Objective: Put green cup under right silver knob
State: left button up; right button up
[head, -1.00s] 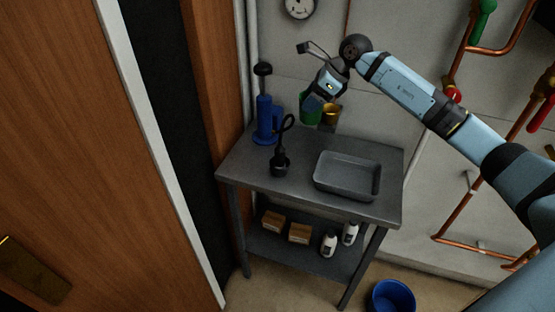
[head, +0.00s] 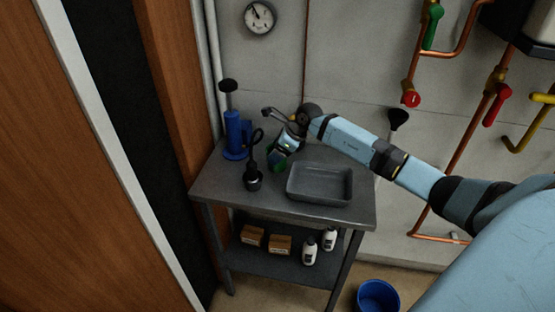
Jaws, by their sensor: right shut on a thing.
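The green cup (head: 277,159) shows only as a small green patch beneath my right gripper (head: 279,155), above the back of the grey table; the rest is hidden. My right gripper is shut on it. Whether the cup touches the tabletop I cannot tell. A bit of the brass-coloured cup (head: 293,117) shows behind my right wrist. No silver knob can be made out. My left gripper is not in view.
The grey table (head: 220,183) holds a grey tray (head: 320,185), a blue pump-like thing (head: 236,135) and a black plunger-like thing (head: 252,178). Boxes and white bottles are on its lower shelf. Copper pipes with coloured handles (head: 411,99) run at the right. A blue bucket (head: 378,296) stands on the floor.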

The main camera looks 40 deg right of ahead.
aim_at(280, 167)
jog(key=shift+f, duration=2.05)
jog(key=shift+f, duration=0.2)
jog(key=o, duration=0.9)
jog(key=shift+r, duration=0.15)
